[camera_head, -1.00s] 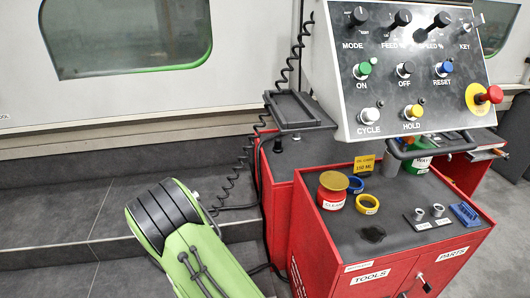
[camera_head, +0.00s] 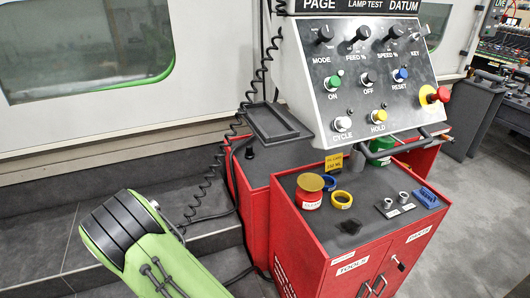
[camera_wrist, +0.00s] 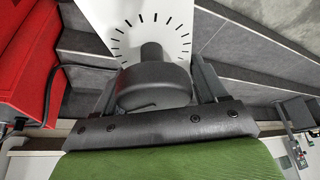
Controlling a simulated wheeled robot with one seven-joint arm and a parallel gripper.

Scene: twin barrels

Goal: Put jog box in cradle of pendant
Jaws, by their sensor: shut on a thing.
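The jog box (camera_wrist: 160,30), a pale plate with dial ticks and a dark round knob, shows at the top of the wrist view. My gripper (camera_wrist: 155,88) has a dark finger on either side of the knob and is shut on it. The cradle (camera_head: 278,122), a dark shallow tray with a raised rim, is empty at the left side of the pendant (camera_head: 372,75). The pendant is a grey sloped panel with knobs and coloured buttons. In the head view my green arm fills the lower left, and the gripper and jog box are hidden.
A coiled black cord (camera_head: 204,190) hangs left of the cradle. The red tool cabinet (camera_head: 310,250) holds a red jar (camera_head: 309,196), a blue ring (camera_head: 331,182), a yellow ring (camera_head: 342,198) and small metal parts. Grey steps (camera_head: 40,235) lie at the left.

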